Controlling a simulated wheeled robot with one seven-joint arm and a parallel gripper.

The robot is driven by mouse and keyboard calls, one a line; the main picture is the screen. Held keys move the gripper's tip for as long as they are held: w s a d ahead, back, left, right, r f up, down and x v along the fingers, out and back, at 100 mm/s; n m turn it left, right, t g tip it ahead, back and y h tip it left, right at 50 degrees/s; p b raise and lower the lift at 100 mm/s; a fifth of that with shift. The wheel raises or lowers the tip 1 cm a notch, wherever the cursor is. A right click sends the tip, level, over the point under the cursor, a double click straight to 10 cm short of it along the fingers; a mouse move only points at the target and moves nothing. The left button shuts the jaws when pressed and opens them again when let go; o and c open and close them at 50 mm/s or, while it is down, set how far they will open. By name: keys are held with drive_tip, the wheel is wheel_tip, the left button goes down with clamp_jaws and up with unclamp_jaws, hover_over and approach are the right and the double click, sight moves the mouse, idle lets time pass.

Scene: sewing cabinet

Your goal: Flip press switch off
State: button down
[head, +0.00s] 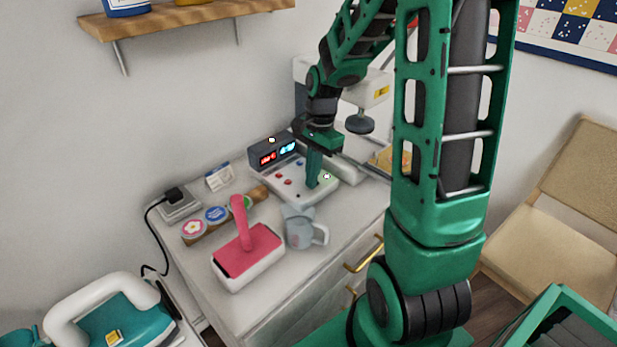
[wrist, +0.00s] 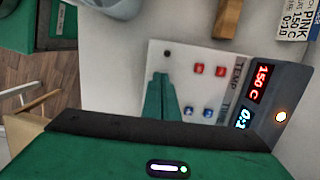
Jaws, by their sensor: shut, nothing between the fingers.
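The press control box (head: 297,193) sits on the cabinet top, with a pale sloped panel and a dark display housing (head: 262,152). In the wrist view, the panel (wrist: 188,55) carries red buttons (wrist: 198,69) and blue buttons (wrist: 208,112). A round lamp (wrist: 281,117) glows on the housing beside the displays; the red one reads 150 C. My gripper (head: 312,185) is shut and empty, pointing down over the panel's right part. Its fingers (wrist: 160,76) cover part of the panel in the wrist view. I cannot tell whether they touch it. No switch shows clearly; one may be hidden behind the fingers.
A grey mug (head: 300,228) and a pink-topped holder (head: 247,258) stand in front of the box. Tape rolls (head: 215,215) lie on a wooden rack at left. The white press machine (head: 365,92) rises behind my gripper. A wooden shelf (head: 180,18) hangs above.

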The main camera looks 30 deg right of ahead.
drive_tip(key=shift+a+f, duration=0.1)
drive_tip(key=shift+a, duration=0.05)
drive_tip(key=shift+d, duration=0.25)
drive_tip(key=shift+w+d+r, duration=0.15)
drive_tip(key=shift+d+r, duration=0.05)
drive_tip(key=shift+d, duration=0.4)
drive_tip(key=shift+r, duration=0.2)
wheel_tip(320, 180, up, 13)
drive_tip(key=a, duration=0.2)
drive_tip(key=shift+r, duration=0.2)
